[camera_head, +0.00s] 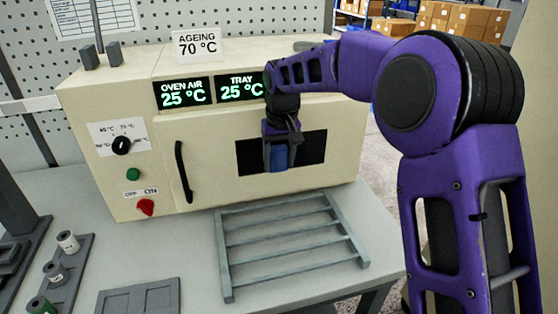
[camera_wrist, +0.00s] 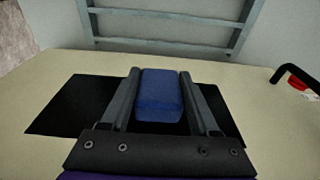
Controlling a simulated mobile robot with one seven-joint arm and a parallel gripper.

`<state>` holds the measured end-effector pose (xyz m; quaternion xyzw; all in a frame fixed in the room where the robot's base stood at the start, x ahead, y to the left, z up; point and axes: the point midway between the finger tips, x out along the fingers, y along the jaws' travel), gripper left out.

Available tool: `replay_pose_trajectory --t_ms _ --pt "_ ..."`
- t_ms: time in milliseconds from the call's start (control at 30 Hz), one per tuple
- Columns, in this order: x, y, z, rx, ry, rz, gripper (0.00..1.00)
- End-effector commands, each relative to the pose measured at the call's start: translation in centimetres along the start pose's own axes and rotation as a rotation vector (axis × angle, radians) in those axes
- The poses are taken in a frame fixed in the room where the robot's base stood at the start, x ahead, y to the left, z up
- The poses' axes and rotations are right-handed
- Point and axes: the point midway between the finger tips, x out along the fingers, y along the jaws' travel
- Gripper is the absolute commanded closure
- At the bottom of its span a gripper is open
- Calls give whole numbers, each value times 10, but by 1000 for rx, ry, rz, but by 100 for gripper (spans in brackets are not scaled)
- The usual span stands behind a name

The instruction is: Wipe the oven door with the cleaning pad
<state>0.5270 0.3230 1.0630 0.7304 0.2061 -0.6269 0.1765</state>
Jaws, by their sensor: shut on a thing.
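The cream oven (camera_head: 110,95) stands on the bench, with its door (camera_head: 215,150) closed. The door has a black handle (camera_head: 183,172) at its left and a dark window (camera_head: 312,148). My gripper (camera_head: 280,150) is in front of the window and is shut on the blue cleaning pad (camera_head: 278,155). In the wrist view the pad (camera_wrist: 160,95) sits between the two fingers, over the dark window (camera_wrist: 75,105). I cannot tell whether the pad touches the door. My arm hides part of the oven's right side.
A grey slatted rack (camera_head: 290,240) lies on the bench in front of the oven. Spools in a holder (camera_head: 60,270) and a flat grey tray (camera_head: 140,298) are at the front left. The displays read 25 °C.

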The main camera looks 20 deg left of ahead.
Motion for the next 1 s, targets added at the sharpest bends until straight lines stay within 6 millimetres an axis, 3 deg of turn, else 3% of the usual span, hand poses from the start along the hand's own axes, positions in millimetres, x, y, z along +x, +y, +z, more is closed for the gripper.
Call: replay_pose_trajectory --t_ms 500,1000 --pt "-6 0 50 0 -1 1 100" --pt "-7 0 58 0 -1 0 100"
